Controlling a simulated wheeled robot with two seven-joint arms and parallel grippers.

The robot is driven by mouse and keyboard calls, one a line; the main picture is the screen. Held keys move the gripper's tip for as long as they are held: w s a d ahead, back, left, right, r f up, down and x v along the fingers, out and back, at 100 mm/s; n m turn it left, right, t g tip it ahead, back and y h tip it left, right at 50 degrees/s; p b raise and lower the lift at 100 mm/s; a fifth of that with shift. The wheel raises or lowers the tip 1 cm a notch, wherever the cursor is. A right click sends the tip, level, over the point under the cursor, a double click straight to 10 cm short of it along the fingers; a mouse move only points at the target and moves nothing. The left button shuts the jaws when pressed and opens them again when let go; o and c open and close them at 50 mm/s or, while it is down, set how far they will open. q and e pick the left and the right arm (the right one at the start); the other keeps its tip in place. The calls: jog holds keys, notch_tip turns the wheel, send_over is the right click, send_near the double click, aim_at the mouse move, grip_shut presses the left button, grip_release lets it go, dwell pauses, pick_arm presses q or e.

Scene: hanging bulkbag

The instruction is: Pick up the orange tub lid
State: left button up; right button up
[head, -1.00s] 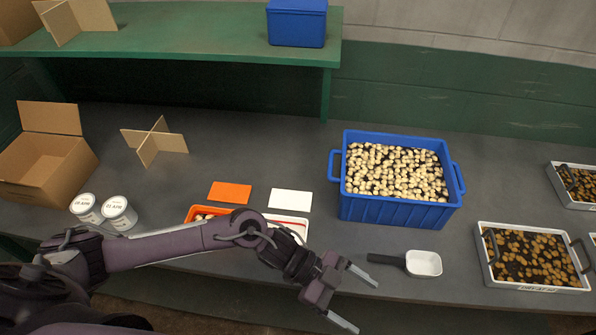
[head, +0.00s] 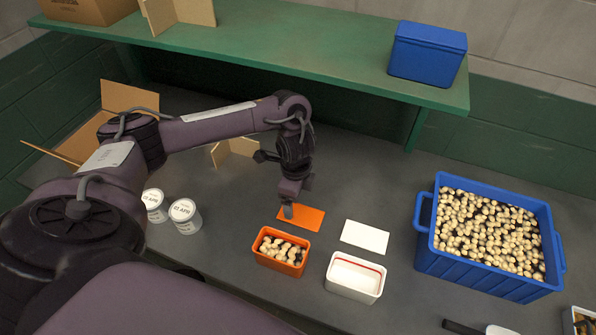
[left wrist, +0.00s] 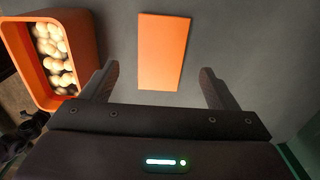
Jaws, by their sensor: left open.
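The orange tub lid (head: 302,217) is a flat orange rectangle lying on the grey table, just behind the orange tub (head: 277,262). My left gripper (head: 288,211) hangs over the lid's left part in the head view, pointing down. In the left wrist view the lid (left wrist: 164,52) lies ahead between the two spread fingers of my left gripper (left wrist: 160,82), which is open and empty. The tub, holding pale round pieces, also shows in the left wrist view (left wrist: 88,38). My right gripper is in neither view.
A white lid (head: 365,237) and an open white tub (head: 353,290) stand to the right. A blue crate (head: 487,275) of pale pieces is further right. Two white jars (head: 185,217) stand left. A green shelf (head: 300,45) overhangs the back.

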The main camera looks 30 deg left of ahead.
aim_at(301, 215)
pick_arm(q)
jog(key=f, duration=0.1)
jog(key=d+f, duration=0.1)
jog(key=f+b, duration=0.1)
jog(key=shift+w+d+f, duration=0.2)
jog(key=shift+d+f, duration=0.05)
jog(key=shift+d, duration=0.05)
notch_tip(301, 215, down, 3)
jog(key=shift+w+a+f+p, duration=0.1)
jog(key=shift+a+p, duration=0.05)
jog(key=shift+p, duration=0.35)
jog(key=shift+a+f, duration=0.1)
jog(key=shift+f, duration=0.15)
jog(key=shift+c, duration=0.3)
jog(key=c, duration=0.7)
jog(key=shift+c, duration=0.7)
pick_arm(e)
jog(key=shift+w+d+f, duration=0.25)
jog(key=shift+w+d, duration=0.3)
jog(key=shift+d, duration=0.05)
pick_arm(q)
jog(key=shift+r, duration=0.1)
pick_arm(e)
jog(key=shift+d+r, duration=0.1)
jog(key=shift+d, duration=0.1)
